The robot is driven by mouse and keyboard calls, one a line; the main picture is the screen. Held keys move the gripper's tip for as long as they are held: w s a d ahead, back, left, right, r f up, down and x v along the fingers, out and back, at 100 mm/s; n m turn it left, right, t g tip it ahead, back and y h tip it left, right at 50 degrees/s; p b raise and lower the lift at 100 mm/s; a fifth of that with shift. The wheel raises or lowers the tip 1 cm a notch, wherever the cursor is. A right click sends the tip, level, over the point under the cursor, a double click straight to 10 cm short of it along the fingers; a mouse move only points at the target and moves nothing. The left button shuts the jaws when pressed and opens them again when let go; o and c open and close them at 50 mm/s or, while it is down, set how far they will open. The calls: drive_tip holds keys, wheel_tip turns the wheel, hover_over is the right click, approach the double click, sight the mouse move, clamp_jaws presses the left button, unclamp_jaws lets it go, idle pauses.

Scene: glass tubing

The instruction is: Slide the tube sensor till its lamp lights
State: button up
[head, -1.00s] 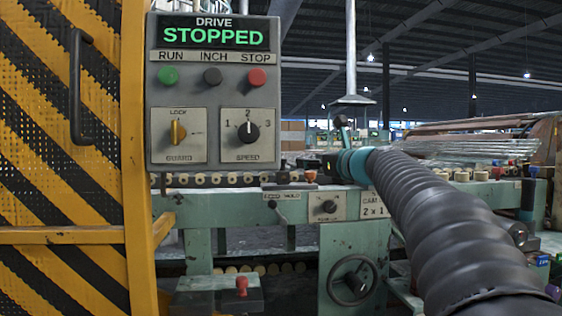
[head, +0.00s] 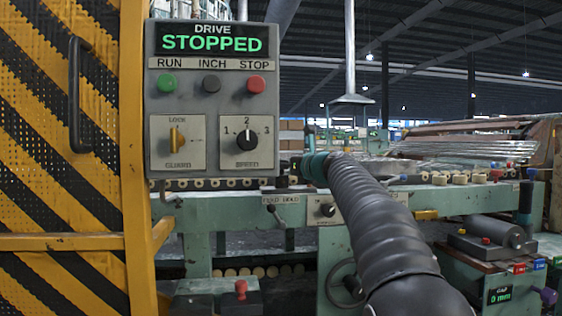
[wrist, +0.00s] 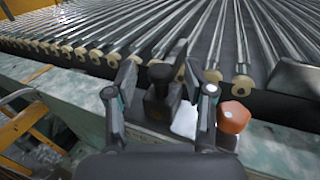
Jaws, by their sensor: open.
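My gripper (wrist: 159,92) is open in the wrist view, with one finger on each side of a dark knob (wrist: 161,74). The knob stands on a dark block at the rail's edge, which I take for the tube sensor; no grip on it shows. A dull orange-red cap (wrist: 233,117) sits just right of the right finger. I cannot tell whether it is the lamp, and it shows no clear glow. In the head view my gripper (head: 308,150) is small and largely hidden behind my arm, over the green machine bed.
Glass tubes (wrist: 120,28) lie in a row with pale round ends toward my gripper. The green rail (wrist: 55,88) runs below them. The control panel (head: 213,95) reads STOPPED, beside a striped guard (head: 60,160). A small readout (head: 499,295) shows 0 mm.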

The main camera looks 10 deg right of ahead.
drive_tip(key=shift+x, duration=1.15)
clamp_jaws()
